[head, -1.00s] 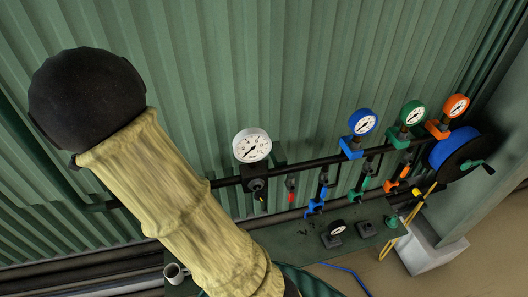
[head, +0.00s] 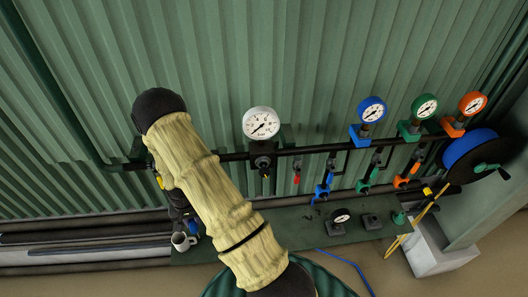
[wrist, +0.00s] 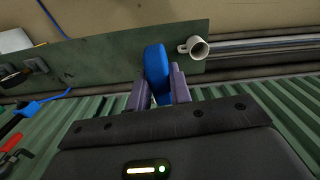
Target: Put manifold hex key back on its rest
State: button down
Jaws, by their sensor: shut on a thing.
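My gripper (wrist: 158,92) is shut on a blue thing with a rounded, flat body (wrist: 156,65), which stands out beyond the fingertips. It looks like a handle, but I cannot tell for sure that it is the hex key; no shaft shows. In the head view a bit of blue (head: 193,227) shows by my gripper (head: 187,222), over the left end of the green bench, with most of the gripper hidden by my arm. I cannot make out the key's rest in either view.
A white mug (head: 182,241) stands at the left end of the green bench (head: 290,238), close to my gripper. A dark pipe with gauges (head: 262,123) and coloured valves runs above the bench. A hose reel (head: 470,155) is at right.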

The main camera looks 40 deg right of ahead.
jog(key=s+a+f+n+b, duration=0.1)
jog(key=f+n+b, duration=0.2)
jog(key=f+b, duration=0.5)
jog(key=s+f+n+b, duration=0.2)
jog(key=f+b, duration=0.7)
jog(key=f, duration=1.2)
jog(key=shift+a+n, duration=0.35)
jog(key=shift+n, duration=0.15)
